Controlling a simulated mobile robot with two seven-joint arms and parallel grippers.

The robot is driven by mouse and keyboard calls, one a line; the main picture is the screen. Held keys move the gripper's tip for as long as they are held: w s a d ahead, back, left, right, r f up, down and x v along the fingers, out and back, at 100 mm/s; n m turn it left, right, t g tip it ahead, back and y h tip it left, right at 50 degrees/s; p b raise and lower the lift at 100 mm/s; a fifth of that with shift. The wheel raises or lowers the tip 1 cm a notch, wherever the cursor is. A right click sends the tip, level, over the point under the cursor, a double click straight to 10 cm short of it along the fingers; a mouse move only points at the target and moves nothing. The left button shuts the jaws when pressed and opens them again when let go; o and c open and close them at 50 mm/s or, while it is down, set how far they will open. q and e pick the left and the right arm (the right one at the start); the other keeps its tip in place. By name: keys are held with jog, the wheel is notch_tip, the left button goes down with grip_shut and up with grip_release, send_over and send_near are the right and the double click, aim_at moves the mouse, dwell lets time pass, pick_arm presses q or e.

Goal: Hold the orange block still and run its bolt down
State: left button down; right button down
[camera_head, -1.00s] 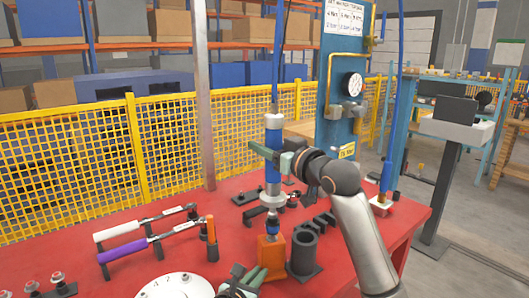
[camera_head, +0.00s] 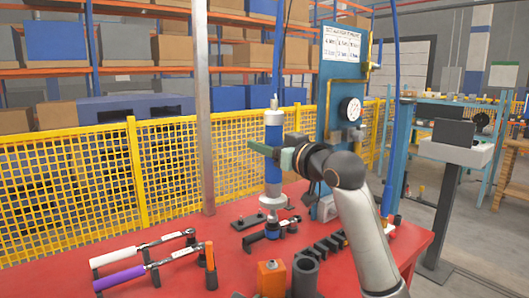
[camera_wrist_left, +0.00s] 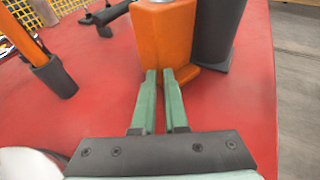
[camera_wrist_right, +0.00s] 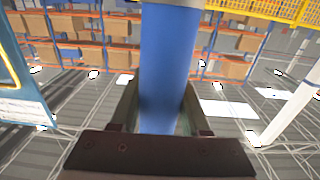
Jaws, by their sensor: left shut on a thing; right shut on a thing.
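The orange block (camera_head: 271,279) stands on the red table, with a small bolt head (camera_head: 271,264) on its top. In the left wrist view my left gripper (camera_wrist_left: 159,75) is shut on the low front of the orange block (camera_wrist_left: 165,30); it is out of the head view. My right gripper (camera_head: 266,150) is shut on the blue body of a hanging power driver (camera_head: 273,174). The driver is upright, its lower end above the block with a gap to the bolt. The blue body also fills the right wrist view (camera_wrist_right: 168,60).
A dark cylinder (camera_head: 305,277) stands close to the right of the block. White and purple-handled wrenches (camera_head: 120,278) lie in holders at left, beside an orange-topped post (camera_head: 210,258). Black blocks (camera_head: 325,248) sit behind. A yellow mesh fence (camera_head: 170,170) runs behind the table.

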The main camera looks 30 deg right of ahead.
pick_arm(q)
jog(key=shift+s+d+r, duration=0.15)
jog(key=shift+s+d, duration=0.25)
jog(key=shift+s, duration=0.1)
jog(key=c, duration=0.9)
grip_release()
jog(key=shift+w+d, duration=0.1)
jog(key=shift+o, duration=0.2)
jog(key=shift+w, duration=0.1)
jog(key=shift+w+a, duration=0.15)
jog(key=shift+a, duration=0.1)
jog(key=shift+a, duration=0.1)
jog(key=shift+v, duration=5.1)
jog(key=shift+s+a+r, duration=0.15)
jog(key=shift+s+a, duration=0.35)
jog(key=shift+a, duration=0.05)
jog(key=shift+r, duration=0.1)
